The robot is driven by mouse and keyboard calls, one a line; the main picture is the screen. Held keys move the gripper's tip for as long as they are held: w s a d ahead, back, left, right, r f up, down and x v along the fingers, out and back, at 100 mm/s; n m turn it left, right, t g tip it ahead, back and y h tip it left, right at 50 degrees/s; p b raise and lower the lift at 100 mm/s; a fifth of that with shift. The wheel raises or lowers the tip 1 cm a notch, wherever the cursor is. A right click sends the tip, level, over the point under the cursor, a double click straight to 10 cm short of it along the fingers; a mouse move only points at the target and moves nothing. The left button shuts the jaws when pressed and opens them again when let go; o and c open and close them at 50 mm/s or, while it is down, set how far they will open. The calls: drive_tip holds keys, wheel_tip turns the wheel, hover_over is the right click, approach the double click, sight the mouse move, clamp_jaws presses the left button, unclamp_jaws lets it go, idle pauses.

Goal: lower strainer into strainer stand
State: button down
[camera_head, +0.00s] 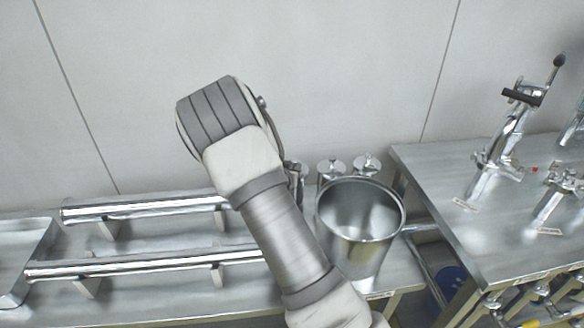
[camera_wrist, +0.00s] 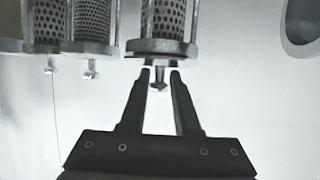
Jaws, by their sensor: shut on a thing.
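Three perforated metal strainers show in the wrist view, in frames of upright rods. My gripper (camera_wrist: 160,74) is shut on the top of the nearest strainer (camera_wrist: 168,18), with a small knob (camera_wrist: 158,87) between its fingers. Rods of a strainer stand (camera_wrist: 144,18) flank this strainer; how deep it sits is hidden. The two other strainers (camera_wrist: 91,18) (camera_wrist: 40,18) are to the left, each with a knob. In the head view, my arm hides my gripper, and strainer tops (camera_head: 331,168) (camera_head: 365,163) show behind the bucket.
A metal bucket (camera_head: 348,250) stands right of my arm on the metal bench. Two chrome tubes (camera_head: 150,208) (camera_head: 140,263) lie on supports at left, beside a tray (camera_head: 22,262). A second table (camera_head: 500,225) with taps stands at right. The wall is close behind.

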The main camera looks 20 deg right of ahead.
drive_tip(key=shift+f, duration=0.1)
drive_tip(key=c, duration=0.5)
unclamp_jaws()
drive_tip(key=shift+c, duration=0.2)
drive_tip(key=shift+s+f, duration=0.1)
drive_tip(key=p+v, duration=0.2)
drive_tip(key=v, duration=1.5)
drive_tip(key=s+a+r+n+g+y+p, duration=0.1)
drive_tip(key=s+a+r+n+y, duration=0.1)
drive_tip(key=s+a+r+y, duration=0.4)
drive_tip(key=s+a+r+n+g+y+p, duration=0.1)
drive_tip(key=s+a+r+n+y, duration=0.15)
drive_tip(key=r, duration=0.55)
drive_tip(key=s+d+r+n+g+p, duration=0.1)
drive_tip(key=s+d+r, duration=0.2)
drive_tip(key=s, duration=0.6)
drive_tip(key=s+d+r+n+g, duration=0.1)
drive_tip(key=s+r, duration=0.3)
drive_tip(key=s, duration=0.4)
drive_tip(key=shift+s+d+r+g+h+p, duration=0.2)
drive_tip(key=shift+s+d+g+h+p, duration=0.2)
drive_tip(key=shift+d+g, duration=0.4)
